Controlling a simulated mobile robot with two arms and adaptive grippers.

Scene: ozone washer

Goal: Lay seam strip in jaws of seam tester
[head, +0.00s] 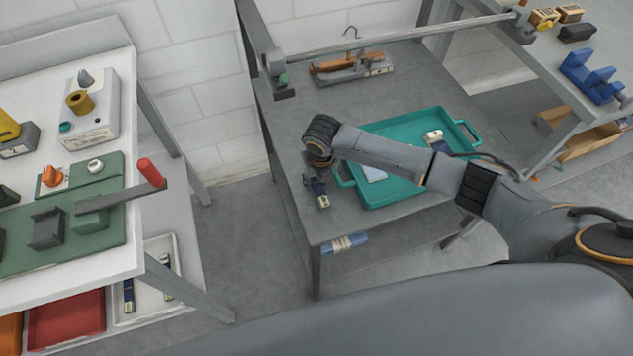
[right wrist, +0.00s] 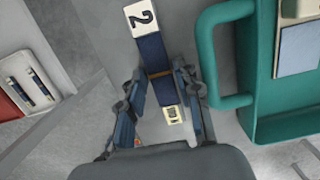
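A dark blue seam strip (right wrist: 151,52) with cream ends, one marked 2, runs between the fingers of my right gripper (right wrist: 160,78) in the right wrist view. The fingers press close on both sides near its orange mid-line, and the gripper looks shut on it. In the head view my right gripper (head: 318,178) points down by the bench's front left corner, with the strip's cream end (head: 323,201) below it. Its height above the bench is unclear. A green-based device with grey blocks (head: 46,228) and a red-handled lever, seemingly the seam tester, stands left. My left gripper is out of view.
A teal tray (head: 400,190) lies beside my right gripper, partly under my arm. A white table (head: 70,58) on the left also carries a white box with a brass knob (head: 80,101). A floor gap separates table and bench. A white tray (head: 150,311) below holds more strips.

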